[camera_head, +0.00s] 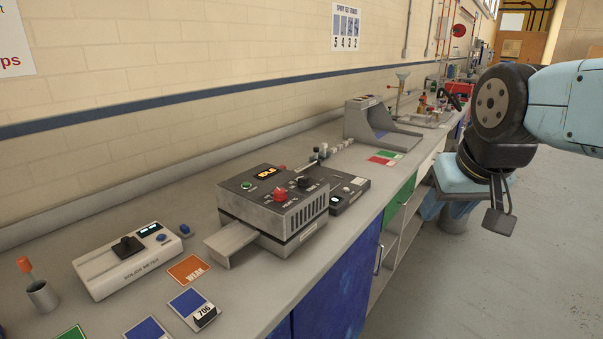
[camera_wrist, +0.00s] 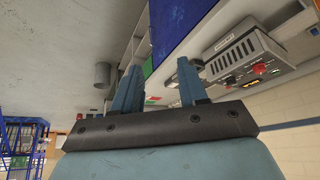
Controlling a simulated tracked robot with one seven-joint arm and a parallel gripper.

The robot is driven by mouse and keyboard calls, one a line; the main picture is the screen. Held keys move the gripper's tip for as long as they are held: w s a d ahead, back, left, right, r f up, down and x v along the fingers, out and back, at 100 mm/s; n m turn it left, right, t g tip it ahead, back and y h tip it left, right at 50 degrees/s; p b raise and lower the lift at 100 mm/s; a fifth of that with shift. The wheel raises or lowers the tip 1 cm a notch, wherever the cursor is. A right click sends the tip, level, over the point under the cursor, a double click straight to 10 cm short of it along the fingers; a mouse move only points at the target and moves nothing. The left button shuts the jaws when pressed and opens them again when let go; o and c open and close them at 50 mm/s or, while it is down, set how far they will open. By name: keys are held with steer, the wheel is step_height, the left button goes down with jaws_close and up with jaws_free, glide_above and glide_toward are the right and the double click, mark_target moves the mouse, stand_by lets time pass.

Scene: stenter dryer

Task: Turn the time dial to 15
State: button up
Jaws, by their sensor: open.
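The stenter dryer (camera_head: 275,212) is a grey box with a dark top panel on the bench, left of my arm in the head view. The panel has a red knob (camera_head: 280,195), a black knob (camera_head: 304,183), a green button (camera_head: 247,185) and a lit orange display (camera_head: 266,172). The labels are too small to read, so I cannot tell which knob is the time dial or its setting. The dryer also shows tilted at upper right in the wrist view (camera_wrist: 236,56). My gripper (camera_wrist: 158,66) is open and empty, apart from the dryer.
A white meter (camera_head: 128,258), an orange card (camera_head: 188,269) and a cup (camera_head: 41,295) stand left of the dryer. A dark box (camera_head: 347,194) is beside it, and a grey hooded unit (camera_head: 368,122) stands farther back. The floor on the right is clear.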

steer(key=shift+o, duration=1.4)
steer(key=shift+w+a+r, duration=0.1)
steer(key=shift+w+r, duration=0.05)
steer(key=shift+r, duration=0.05)
steer(key=shift+o, duration=0.4)
steer(key=w+a+r+n+g, duration=0.1)
steer(key=w+a+r+n, duration=0.2)
steer(key=w, duration=0.6)
step_height(320, 180, up, 2)
steer(key=shift+a+r+n+g, duration=0.1)
steer(key=shift+a+n+g, duration=0.25)
steer(key=shift+n, duration=0.25)
steer(key=n+g, duration=0.4)
steer(key=n, duration=0.7)
glide_above(303, 177)
step_height(303, 177, down, 2)
step_height(303, 177, down, 13)
steer(key=shift+w+f, duration=0.1)
steer(key=shift+f, duration=0.1)
